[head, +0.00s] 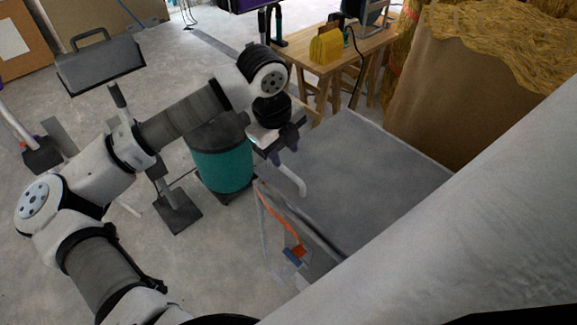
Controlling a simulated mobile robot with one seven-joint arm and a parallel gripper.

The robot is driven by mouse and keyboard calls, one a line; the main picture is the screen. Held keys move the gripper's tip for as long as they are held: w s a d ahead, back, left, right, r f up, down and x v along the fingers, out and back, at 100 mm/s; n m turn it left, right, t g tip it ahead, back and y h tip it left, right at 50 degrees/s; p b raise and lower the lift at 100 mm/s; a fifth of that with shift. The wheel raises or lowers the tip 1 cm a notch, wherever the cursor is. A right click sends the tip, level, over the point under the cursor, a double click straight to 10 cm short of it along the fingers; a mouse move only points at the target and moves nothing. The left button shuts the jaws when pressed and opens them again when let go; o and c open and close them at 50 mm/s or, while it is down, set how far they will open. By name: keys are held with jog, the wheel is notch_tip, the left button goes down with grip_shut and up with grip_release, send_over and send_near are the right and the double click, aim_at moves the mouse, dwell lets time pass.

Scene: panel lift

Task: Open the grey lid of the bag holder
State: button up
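The grey lid (365,185) is a broad, flat panel right of centre, on top of the bag holder. It appears to lie closed. The bag holder's front side (318,262) shows below the lid's left edge, with orange and blue items at it. My gripper (283,160) is at the lid's far left corner, pointing down. A white curved piece (293,180) shows just below it by the lid's edge; I cannot tell whether the gripper touches it. The fingertips are small and partly hidden, so their opening is unclear.
A teal bin (221,160) stands on the floor behind my arm, left of the lid. A wooden table (345,58) with a yellow object (326,46) is behind. A large brown bale (455,95) stands beyond the lid. A pale surface (470,225) blocks the lower right.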

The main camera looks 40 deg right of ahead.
aim_at(290, 172)
jog(key=f, duration=0.2)
jog(key=d+f, duration=0.1)
jog(key=f, duration=0.4)
jog(key=shift+w+d+f+p, duration=0.1)
jog(key=shift+d+f+p, duration=0.15)
jog(key=shift+d+p, duration=0.1)
jog(key=shift+a, duration=0.1)
jog(key=shift+c, duration=0.5)
grip_shut()
